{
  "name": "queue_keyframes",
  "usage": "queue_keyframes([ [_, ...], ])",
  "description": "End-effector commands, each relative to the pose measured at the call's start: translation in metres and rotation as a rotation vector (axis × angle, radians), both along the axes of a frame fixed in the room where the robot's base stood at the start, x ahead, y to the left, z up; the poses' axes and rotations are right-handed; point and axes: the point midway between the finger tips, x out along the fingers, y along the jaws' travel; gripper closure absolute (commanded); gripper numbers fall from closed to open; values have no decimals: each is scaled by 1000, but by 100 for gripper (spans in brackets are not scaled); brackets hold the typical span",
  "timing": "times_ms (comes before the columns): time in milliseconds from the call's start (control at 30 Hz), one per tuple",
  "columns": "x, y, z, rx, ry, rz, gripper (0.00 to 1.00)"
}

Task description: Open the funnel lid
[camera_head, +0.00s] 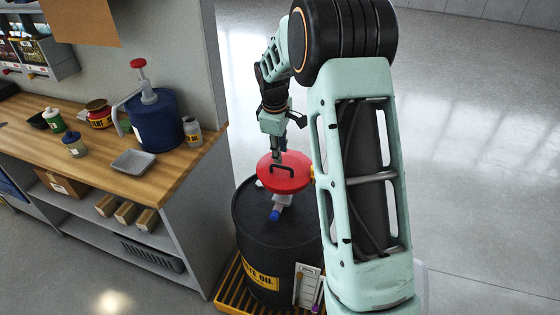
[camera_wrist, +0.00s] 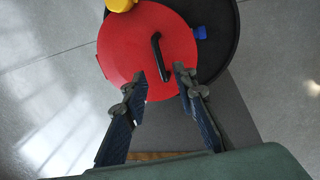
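The funnel lid (camera_head: 284,177) is a red disc with a black handle (camera_head: 282,169). It lies above the top of a black drum (camera_head: 262,235) labelled as oil and looks closed. In the wrist view the red lid (camera_wrist: 140,45) fills the upper middle, with its black handle (camera_wrist: 160,58) standing across it. My gripper (camera_head: 278,155) hangs over the far side of the lid. In the wrist view my gripper (camera_wrist: 172,78) has its fingers spread apart, with nothing between them but the lid's edge below. The handle is just beyond the fingertips. The funnel body is mostly hidden under the lid.
A blue valve piece (camera_head: 275,214) sticks out in front of the lid. A yellow part (camera_wrist: 121,4) sits at the lid's edge. A wooden workbench (camera_head: 185,172) with a blue pump container (camera_head: 157,122) stands at left. Open floor (camera_head: 480,120) lies at right.

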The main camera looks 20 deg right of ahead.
Motion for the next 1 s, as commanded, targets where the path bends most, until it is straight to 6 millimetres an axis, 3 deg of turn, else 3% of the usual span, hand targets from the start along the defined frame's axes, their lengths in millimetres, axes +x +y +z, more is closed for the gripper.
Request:
queue_keyframes([
  [100, 3, -2, -23, 0, 4, 0, 74],
  [300, 8, -5, -48, 0, 1, -1, 74],
  [700, 9, -6, -56, 0, -1, -1, 74],
  [933, 9, -6, -56, 0, -1, -1, 98],
  [1000, 9, -6, -56, 0, -1, -1, 100],
])
